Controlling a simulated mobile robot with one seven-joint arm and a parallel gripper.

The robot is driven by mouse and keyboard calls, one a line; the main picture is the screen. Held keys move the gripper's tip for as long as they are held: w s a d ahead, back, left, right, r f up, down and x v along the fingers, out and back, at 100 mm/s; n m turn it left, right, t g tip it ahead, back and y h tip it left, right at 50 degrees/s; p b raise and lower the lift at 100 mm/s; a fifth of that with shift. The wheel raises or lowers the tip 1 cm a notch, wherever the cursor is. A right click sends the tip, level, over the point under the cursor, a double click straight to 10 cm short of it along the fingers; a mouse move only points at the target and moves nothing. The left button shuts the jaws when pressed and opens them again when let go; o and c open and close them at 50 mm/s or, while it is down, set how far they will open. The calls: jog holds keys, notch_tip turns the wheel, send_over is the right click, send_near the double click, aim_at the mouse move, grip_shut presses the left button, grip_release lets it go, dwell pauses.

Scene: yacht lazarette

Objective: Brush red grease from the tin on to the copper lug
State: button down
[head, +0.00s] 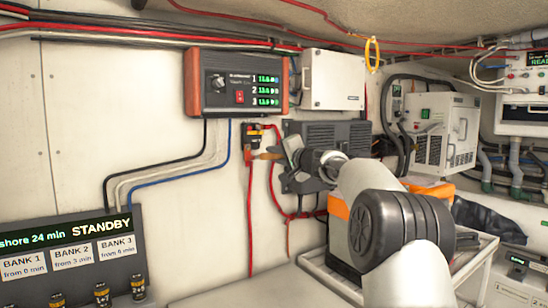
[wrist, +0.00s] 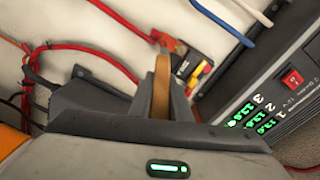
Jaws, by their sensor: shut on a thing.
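My gripper (head: 286,154) is in front of the wall, shut on a slim brush with a tan handle (head: 269,156). The handle (wrist: 162,88) also shows between the fingers in the wrist view. Its far end points at a red cable end (wrist: 168,42) beside a small black block with yellow and red parts (wrist: 190,68); I cannot tell whether they touch. In the head view, this block (head: 256,135) is on the wall just left of my gripper. A copper lug is not clearly made out at the cable end. I see no grease tin.
An orange-ended three-channel unit (head: 236,83) is mounted above the block. A dark finned box (head: 330,138) is behind my gripper. Red cables (head: 249,215) hang below the block. A STANDBY panel (head: 75,255) is at lower left, and a white cart (head: 470,262) at right.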

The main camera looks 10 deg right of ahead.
jog(key=b+v, duration=0.3)
jog(key=v, duration=0.1)
jog(key=shift+s+d+f+b, duration=0.15)
jog(key=shift+s+d+b, duration=0.05)
jog(key=shift+d+b, duration=0.1)
jog(key=shift+s+d, duration=0.1)
jog(key=shift+s, duration=0.3)
jog(key=shift+b+v, duration=1)
jog(key=shift+b, duration=0.15)
jog(key=shift+s+d, duration=0.25)
jog(key=shift+s, duration=0.2)
